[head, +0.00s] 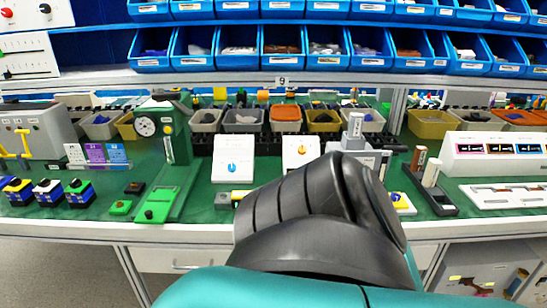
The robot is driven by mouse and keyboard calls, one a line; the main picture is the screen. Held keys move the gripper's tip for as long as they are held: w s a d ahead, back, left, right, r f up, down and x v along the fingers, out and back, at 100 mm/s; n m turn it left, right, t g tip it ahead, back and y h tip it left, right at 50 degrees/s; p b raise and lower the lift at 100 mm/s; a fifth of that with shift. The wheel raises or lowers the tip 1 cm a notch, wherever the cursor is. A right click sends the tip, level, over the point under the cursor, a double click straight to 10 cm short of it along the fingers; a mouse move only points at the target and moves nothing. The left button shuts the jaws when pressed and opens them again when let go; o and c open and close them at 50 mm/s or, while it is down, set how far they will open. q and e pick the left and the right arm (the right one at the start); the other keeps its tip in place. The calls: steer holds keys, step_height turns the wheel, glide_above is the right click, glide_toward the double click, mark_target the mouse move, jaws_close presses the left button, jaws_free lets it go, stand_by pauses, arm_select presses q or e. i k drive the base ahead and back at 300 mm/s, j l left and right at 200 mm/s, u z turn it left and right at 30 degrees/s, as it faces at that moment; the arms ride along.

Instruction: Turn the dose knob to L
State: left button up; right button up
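Two small white panels with round dials stand at the back of the green bench. The left panel (232,158) carries a blue knob (232,168). The right panel (299,148) carries an orange-yellow knob (300,153), and its lower part is hidden by my arm. The lettering is too small to read, so I cannot tell which is the dose knob or where either points. A dark grey and teal arm link of mine fills the lower middle, in front of the panels. No gripper fingers show; anything behind this link is hidden.
A green press-like stand (172,150) is left of the panels. A grey device (360,150) with an upright cylinder stands to their right. Blue bins (239,47) line the shelf above. Small bins (243,120) sit behind.

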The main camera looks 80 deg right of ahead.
mark_target(302, 149)
steer(key=z, duration=3.4)
